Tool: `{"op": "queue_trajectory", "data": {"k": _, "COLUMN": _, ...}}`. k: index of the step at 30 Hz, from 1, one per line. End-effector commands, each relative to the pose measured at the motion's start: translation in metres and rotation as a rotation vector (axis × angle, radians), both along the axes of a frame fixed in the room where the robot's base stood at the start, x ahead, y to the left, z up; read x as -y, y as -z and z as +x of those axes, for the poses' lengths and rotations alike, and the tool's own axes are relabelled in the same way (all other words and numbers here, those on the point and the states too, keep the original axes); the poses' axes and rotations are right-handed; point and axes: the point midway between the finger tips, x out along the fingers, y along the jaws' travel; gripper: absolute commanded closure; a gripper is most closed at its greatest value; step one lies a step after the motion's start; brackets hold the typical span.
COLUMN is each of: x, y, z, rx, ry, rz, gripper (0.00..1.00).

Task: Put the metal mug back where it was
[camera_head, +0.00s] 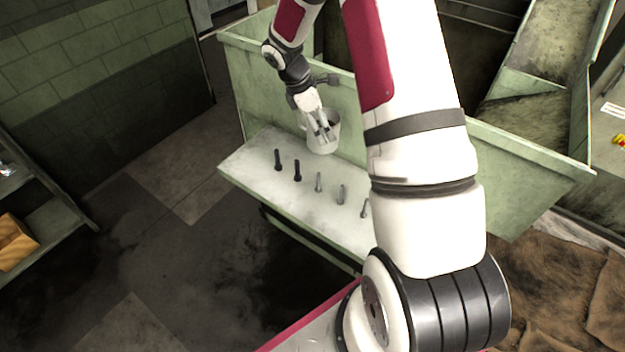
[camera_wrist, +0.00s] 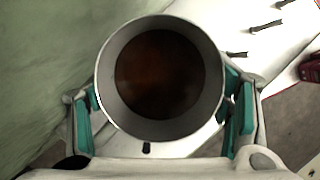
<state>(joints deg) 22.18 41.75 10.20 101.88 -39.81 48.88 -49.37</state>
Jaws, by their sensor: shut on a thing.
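The metal mug (camera_head: 327,143) is pale grey and sits at the back edge of the white-grey shelf in the head view, close to the green bin wall. I cannot tell whether its base touches the shelf. In the wrist view the mug (camera_wrist: 107,75) is seen from above, with a dark brownish inside. My gripper (camera_head: 321,128) is shut on the mug; in the wrist view its teal-padded fingers (camera_wrist: 163,110) press on both sides of it. The mug's base is hidden in the wrist view.
The green bin (camera_head: 245,75) rises behind. My arm hides the shelf's right part.

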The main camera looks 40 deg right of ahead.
Motion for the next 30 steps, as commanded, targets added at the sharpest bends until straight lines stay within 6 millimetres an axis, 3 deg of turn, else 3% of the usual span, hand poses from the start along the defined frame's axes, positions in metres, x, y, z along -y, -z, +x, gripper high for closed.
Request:
{"op": "queue_trajectory", "data": {"k": 9, "x": 0.0, "y": 0.046, "z": 0.0, "rx": -0.002, "ry": 0.0, "rz": 0.0, "gripper": 0.66}}
{"op": "queue_trajectory", "data": {"k": 21, "x": 0.0, "y": 0.092, "z": 0.001, "rx": -0.002, "ry": 0.001, "rz": 0.001, "gripper": 0.66}}
{"op": "queue_trajectory", "data": {"k": 30, "x": 0.0, "y": 0.101, "z": 0.002, "rx": 0.001, "ry": 0.001, "rz": -0.002, "gripper": 0.66}}
